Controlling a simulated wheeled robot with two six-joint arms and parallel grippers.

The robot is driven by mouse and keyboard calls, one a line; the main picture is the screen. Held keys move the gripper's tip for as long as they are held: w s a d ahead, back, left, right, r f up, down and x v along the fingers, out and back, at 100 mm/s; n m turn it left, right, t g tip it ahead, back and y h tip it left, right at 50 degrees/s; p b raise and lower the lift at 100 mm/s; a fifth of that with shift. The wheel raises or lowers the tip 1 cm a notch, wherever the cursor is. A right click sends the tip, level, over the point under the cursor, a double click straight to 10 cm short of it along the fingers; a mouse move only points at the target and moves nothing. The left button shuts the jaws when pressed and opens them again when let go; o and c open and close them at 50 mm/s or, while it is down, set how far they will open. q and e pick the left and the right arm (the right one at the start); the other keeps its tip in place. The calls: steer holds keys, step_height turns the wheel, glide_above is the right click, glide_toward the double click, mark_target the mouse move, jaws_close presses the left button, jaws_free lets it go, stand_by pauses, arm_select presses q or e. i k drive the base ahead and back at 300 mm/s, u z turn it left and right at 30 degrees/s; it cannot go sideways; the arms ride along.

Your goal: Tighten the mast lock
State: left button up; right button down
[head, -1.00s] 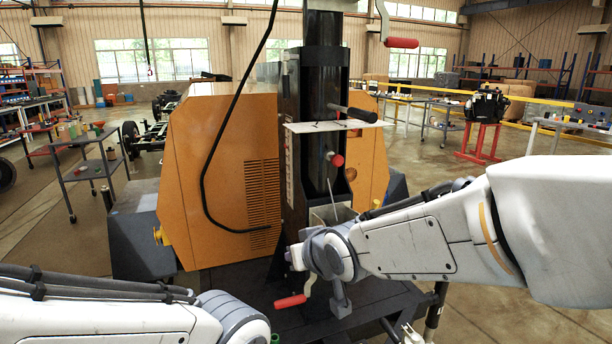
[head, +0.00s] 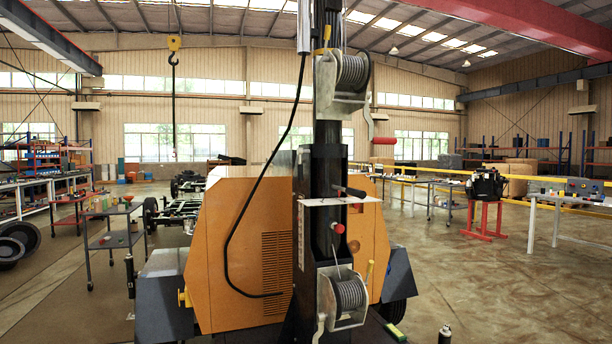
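The black mast (head: 327,180) stands upright in the middle of the head view. A black-gripped handle (head: 349,191) sticks out of it at a pale plate (head: 340,201). Below the plate, a small red-ended knob (head: 338,228) projects from the mast's front. I cannot tell from this view which of these is the mast lock, or how tight either is. Neither of my grippers is in view.
An upper winch (head: 352,75) with a red-gripped crank (head: 384,140) and a lower winch (head: 348,294) are on the mast. An orange housing (head: 225,255) stands behind. A black cable (head: 262,170) hangs left. Open floor (head: 500,285) lies right.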

mark_target(300, 151)
steer(key=z, duration=0.2)
steer(key=i, duration=0.65)
steer(key=u, duration=0.6)
steer(key=i, duration=0.6)
steer(key=u, duration=0.75)
